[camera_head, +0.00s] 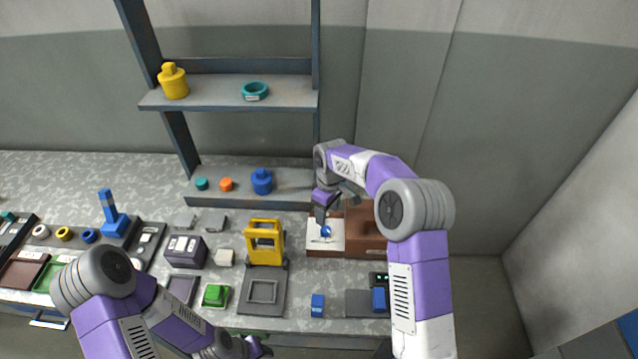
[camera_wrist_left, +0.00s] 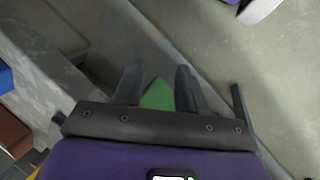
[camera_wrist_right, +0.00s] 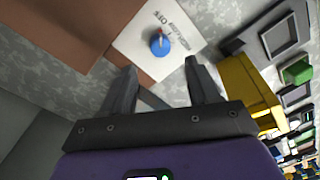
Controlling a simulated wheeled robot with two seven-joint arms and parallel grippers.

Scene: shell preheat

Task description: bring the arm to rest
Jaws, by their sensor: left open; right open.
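My right gripper (camera_head: 323,212) is above the white pad (camera_head: 312,243) beside the brown block (camera_head: 365,230), its arm reaching in from the right. In the right wrist view its jaws (camera_wrist_right: 158,68) are open and empty. A small round blue thing (camera_wrist_right: 159,46) with a pin-like top lies on the white pad beyond the fingertips; it also shows in the head view (camera_head: 326,231). My left gripper (camera_head: 252,347) is low at the table's front edge. In the left wrist view its jaws (camera_wrist_left: 157,78) are open, with a green patch (camera_wrist_left: 158,97) seen between the fingers.
A yellow frame-like fixture (camera_head: 265,240) stands left of the white pad. A green block (camera_head: 215,295), a dark box (camera_head: 186,251) and small blue blocks (camera_head: 317,305) are on the table. A shelf unit (camera_head: 225,93) behind holds a yellow weight-like piece (camera_head: 173,82) and a teal ring (camera_head: 255,91).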

